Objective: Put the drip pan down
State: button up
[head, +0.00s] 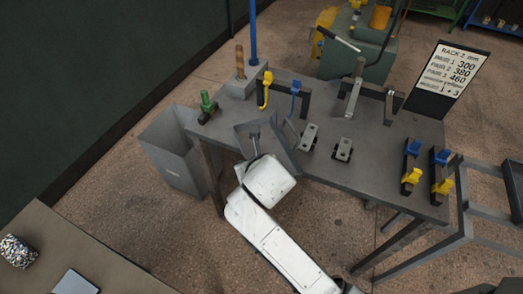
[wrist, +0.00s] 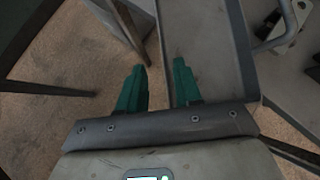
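The grey drip pan (head: 284,156) is at the near left part of the workbench, partly hidden by my white arm. In the wrist view the pan (wrist: 238,50) runs along the right of my fingers, with a raised wall on its far right side. My gripper (wrist: 160,82) has two green fingers standing apart, with brown floor showing between the tips. The right finger overlaps the pan's left side; the left finger is outside it. In the head view my gripper (head: 255,143) is at the pan. I cannot tell whether the pan rests fully on the bench.
The workbench (head: 385,150) holds yellow and blue hooks (head: 266,88), a green-topped piece (head: 207,104), small metal blocks (head: 343,150) and clamps (head: 411,172). A grey bin (head: 172,160) stands on the floor at left. A sign (head: 449,77) stands at the back right.

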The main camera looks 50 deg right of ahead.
jog(key=x, duration=1)
jog(key=shift+w+d, duration=0.15)
jog(key=shift+w, duration=0.05)
grip_shut()
dwell(1.2)
